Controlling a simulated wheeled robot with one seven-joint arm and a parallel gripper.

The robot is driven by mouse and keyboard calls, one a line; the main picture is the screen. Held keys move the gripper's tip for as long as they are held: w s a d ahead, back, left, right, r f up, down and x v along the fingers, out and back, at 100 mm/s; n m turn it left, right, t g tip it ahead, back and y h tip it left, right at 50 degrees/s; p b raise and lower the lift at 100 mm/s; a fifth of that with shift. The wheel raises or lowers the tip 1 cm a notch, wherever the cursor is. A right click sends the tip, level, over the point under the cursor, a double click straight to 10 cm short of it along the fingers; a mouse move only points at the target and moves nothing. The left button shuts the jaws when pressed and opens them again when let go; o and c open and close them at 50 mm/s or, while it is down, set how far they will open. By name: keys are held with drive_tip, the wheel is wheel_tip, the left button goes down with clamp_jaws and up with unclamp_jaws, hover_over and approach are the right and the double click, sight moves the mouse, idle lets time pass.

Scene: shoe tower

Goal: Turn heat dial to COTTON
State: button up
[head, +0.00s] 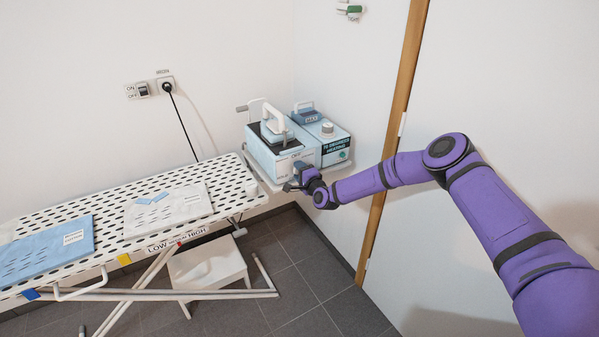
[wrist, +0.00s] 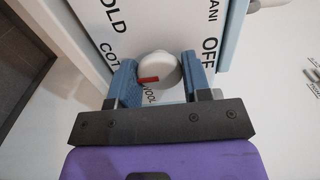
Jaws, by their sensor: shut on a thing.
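The heat dial (wrist: 167,66) is a round white knob on the white front of the steam station (head: 284,164). Its red mark (wrist: 148,79) points left, slightly downward, in the wrist view. A label starting "COT" (wrist: 112,71) lies left of the dial, partly covered by the left finger; "WOOL" (wrist: 148,97) is below and "OFF" (wrist: 210,48) to the right. My gripper (wrist: 160,80) is shut on the dial, one blue finger on each side. In the head view my gripper (head: 299,177) is at the station's front and hides the dial.
The station stands on a shelf by the ironing board (head: 120,225), with an iron (head: 277,128) on top. A blue-topped unit with a knob (head: 327,128) stands to its right. A wooden door frame (head: 397,110) stands close behind my arm. Folded cloths lie on the board.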

drive_tip(key=shift+f, duration=0.1)
drive_tip(key=o, duration=0.9)
drive_tip(key=v, duration=1.1)
drive_tip(key=shift+w, duration=0.1)
